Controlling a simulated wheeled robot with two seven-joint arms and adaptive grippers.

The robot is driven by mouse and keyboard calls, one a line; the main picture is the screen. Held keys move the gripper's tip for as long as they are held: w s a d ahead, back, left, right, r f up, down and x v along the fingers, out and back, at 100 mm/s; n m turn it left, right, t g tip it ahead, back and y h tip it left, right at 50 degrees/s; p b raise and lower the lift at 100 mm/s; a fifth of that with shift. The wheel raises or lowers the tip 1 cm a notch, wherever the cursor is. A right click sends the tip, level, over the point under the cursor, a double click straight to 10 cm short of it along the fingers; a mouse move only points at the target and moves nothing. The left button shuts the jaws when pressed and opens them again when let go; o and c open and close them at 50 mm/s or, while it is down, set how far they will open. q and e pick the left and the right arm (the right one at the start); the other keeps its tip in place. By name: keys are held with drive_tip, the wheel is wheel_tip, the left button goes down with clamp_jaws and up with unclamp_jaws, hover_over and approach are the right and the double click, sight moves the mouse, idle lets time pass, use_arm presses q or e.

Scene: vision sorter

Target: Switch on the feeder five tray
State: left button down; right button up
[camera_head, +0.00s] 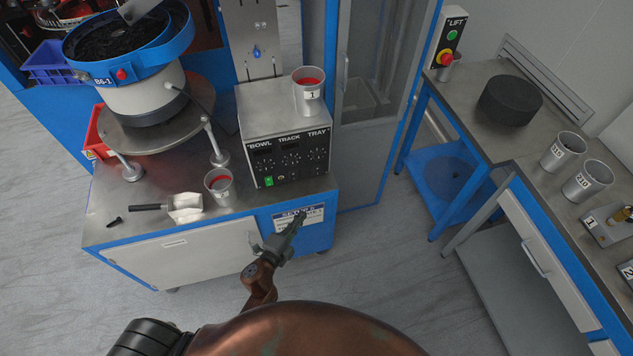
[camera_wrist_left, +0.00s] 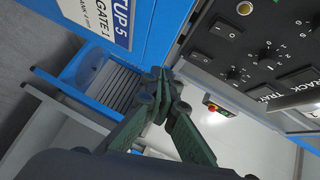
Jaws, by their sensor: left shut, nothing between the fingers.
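The feeder control box (camera_head: 262,108) stands on the blue-edged cabinet. Its black front panel (camera_head: 305,152) is marked BOWL, TRACK and TRAY and has several knobs. A green-lit switch (camera_head: 268,181) shows at the panel's lower left. The left wrist view shows the panel (camera_wrist_left: 257,52) close up and tilted, with rocker switches, small knobs and the words TRACK and TRAY. My left gripper (camera_head: 300,217) is shut and empty, below and in front of the panel, apart from it. In the left wrist view its fingertips (camera_wrist_left: 160,76) meet left of the panel. My right gripper is out of view.
A numbered cup (camera_head: 308,98) stands on the box. Another cup (camera_head: 219,188) and a scoop (camera_head: 184,207) are on the cabinet top, left of the box. The bowl feeder (camera_head: 140,90) stands behind them. A bench (camera_head: 475,135) with cups is at right. Floor is clear between.

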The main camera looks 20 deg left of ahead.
use_arm(q)
drive_tip(key=shift+m+t, duration=0.4)
drive_tip(key=shift+m, duration=0.4)
drive_tip(key=r, duration=0.3)
drive_tip(key=d+r, duration=0.1)
drive_tip(key=r, duration=0.1)
drive_tip(key=shift+w+d+r, duration=0.1)
drive_tip(key=shift+w+r, duration=0.1)
drive_tip(key=shift+w, duration=0.1)
drive_tip(key=b, duration=0.1)
approach(317, 171)
drive_tip(key=w+d+f, duration=0.2)
drive_tip(key=w+d, duration=0.2)
drive_tip(key=shift+w+a+f, duration=0.15)
drive_tip(key=shift+w+a, duration=0.4)
drive_tip(key=shift+w, duration=0.2)
drive_tip(key=shift+w+a+f, duration=0.1)
drive_tip(key=shift+w+a, duration=0.15)
drive_tip(key=shift+w+a+b, duration=0.1)
drive_tip(key=shift+w+b, duration=0.15)
drive_tip(key=shift+b, duration=0.05)
